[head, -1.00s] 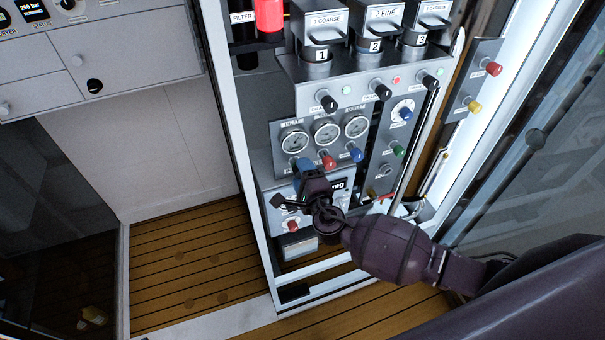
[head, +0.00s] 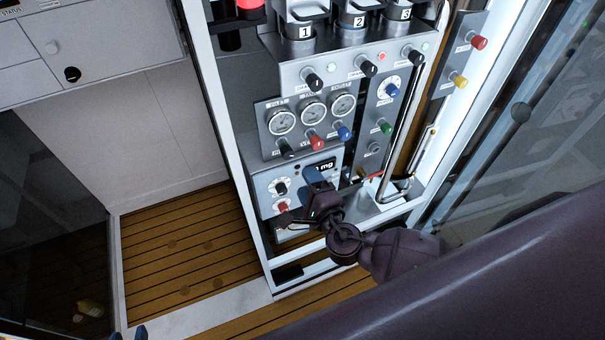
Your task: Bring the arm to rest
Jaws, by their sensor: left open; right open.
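My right arm comes in from the right, and its dark gripper (head: 300,200) is in front of the lower part of the fill panel (head: 345,60). Its fingers are spread, one bluish and one dark, with nothing seen between them. It overlaps the lower white box with the small display (head: 320,165) and hides part of it; I cannot tell whether it touches. Only the dark blue tips of what looks like my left gripper (head: 129,334) show at the bottom edge, apart and empty.
The panel carries gauges (head: 312,115), coloured knobs and numbered canisters (head: 354,25). A side plate with red and yellow knobs (head: 470,60) stands at the right beside glass. Grey cabinets are at upper left. The wooden floor (head: 190,255) left of the panel is clear.

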